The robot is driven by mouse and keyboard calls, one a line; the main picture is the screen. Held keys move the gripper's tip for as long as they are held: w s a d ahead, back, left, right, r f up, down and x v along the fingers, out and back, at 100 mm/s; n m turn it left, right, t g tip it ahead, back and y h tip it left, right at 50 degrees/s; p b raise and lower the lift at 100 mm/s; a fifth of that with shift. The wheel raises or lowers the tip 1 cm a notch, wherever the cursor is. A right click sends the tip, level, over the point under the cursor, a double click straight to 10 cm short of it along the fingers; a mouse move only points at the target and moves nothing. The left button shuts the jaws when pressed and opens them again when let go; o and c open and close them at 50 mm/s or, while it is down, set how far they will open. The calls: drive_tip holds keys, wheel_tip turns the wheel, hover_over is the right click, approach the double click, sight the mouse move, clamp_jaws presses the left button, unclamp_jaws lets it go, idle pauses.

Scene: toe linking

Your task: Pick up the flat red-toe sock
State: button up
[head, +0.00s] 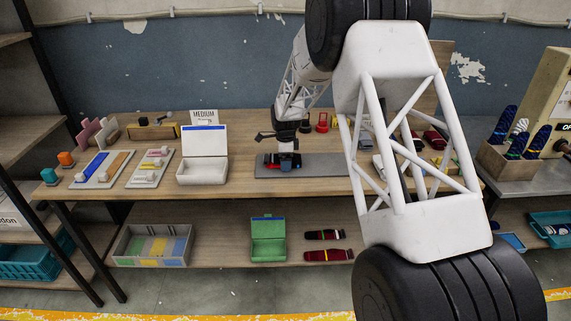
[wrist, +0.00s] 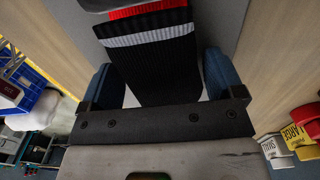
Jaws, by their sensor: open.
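In the wrist view a flat black knit sock (wrist: 152,62) with a pale grey stripe and a red band (wrist: 145,10) lies on a grey mat (wrist: 222,25). The red end runs toward the top edge, where a grey shape partly covers it. My gripper (wrist: 160,72) is open, with one blue finger on each side of the sock. A small gap shows beside the sock near each finger; I cannot tell whether the fingers touch the mat. In the head view my gripper (head: 285,163) is low over the grey mat (head: 330,166), and the sock is mostly hidden there.
Trays with coloured strips (head: 98,168) lie further left. A green box (head: 268,245) and rolled or folded socks (head: 325,235) are on the lower shelf. My arm hides the table's right part.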

clamp_jaws()
idle(0.6)
drive_tip(key=shift+r, duration=0.1)
drive_tip(key=shift+r, duration=0.75)
wheel_tip(320, 180, up, 2)
drive_tip(key=shift+r, duration=0.15)
drive_tip(key=s+d+r, duration=0.1)
drive_tip(key=s+d, duration=0.1)
drive_tip(key=s, duration=1.3)
drive_tip(key=shift+s+d+r, duration=0.25)
drive_tip(key=shift+s+d, duration=0.05)
drive_tip(key=shift+s, duration=0.1)
